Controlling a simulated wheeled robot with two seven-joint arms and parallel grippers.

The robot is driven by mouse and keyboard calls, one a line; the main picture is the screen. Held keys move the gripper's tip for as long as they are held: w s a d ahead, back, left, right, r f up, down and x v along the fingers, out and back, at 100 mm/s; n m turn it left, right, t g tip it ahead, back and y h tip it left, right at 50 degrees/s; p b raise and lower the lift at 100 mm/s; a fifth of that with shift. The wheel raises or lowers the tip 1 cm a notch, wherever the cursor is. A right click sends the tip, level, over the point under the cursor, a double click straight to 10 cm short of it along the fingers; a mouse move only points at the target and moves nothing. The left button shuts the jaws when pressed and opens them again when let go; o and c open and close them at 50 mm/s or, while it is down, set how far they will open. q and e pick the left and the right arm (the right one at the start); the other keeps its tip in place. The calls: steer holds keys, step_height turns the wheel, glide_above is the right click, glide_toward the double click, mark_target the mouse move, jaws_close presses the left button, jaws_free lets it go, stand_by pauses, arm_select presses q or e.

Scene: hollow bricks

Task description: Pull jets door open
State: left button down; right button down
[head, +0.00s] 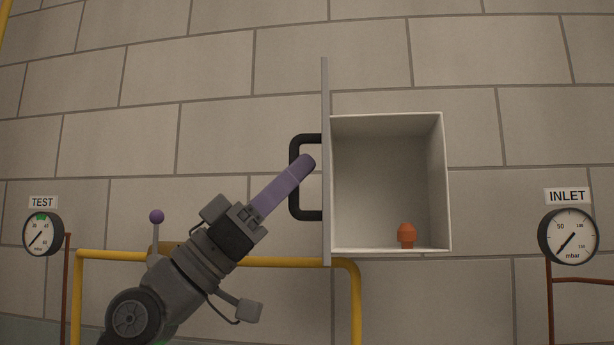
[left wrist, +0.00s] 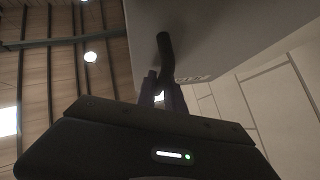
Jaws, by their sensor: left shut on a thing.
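The grey door (head: 325,90) stands swung open, nearly edge-on in the head view, at the left side of a pale wall box (head: 385,122). Its black loop handle (head: 294,190) is on the door's left face. My left gripper (head: 308,162) comes up from the lower left, its purple fingers shut on the handle. In the left wrist view the dark handle (left wrist: 165,52) runs down to the fingers (left wrist: 162,92) below the door's grey face (left wrist: 215,30). An orange knob-like piece (head: 406,234) stands on the box floor. My right gripper is not in view.
A yellow pipe (head: 354,300) runs below the box and behind my left arm. A lever with a purple knob (head: 157,216) stands at the left. The TEST gauge (head: 43,234) is far left, the INLET gauge (head: 569,236) far right. The wall above is clear.

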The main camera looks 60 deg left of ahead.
arm_select(q)
steer(key=shift+a+r, duration=0.1)
steer(key=shift+a, duration=0.05)
steer(key=c, duration=1.7)
jaws_free()
steer(key=b+v, duration=0.2)
steer(key=v, duration=0.6)
steer(key=shift+w, duration=0.1)
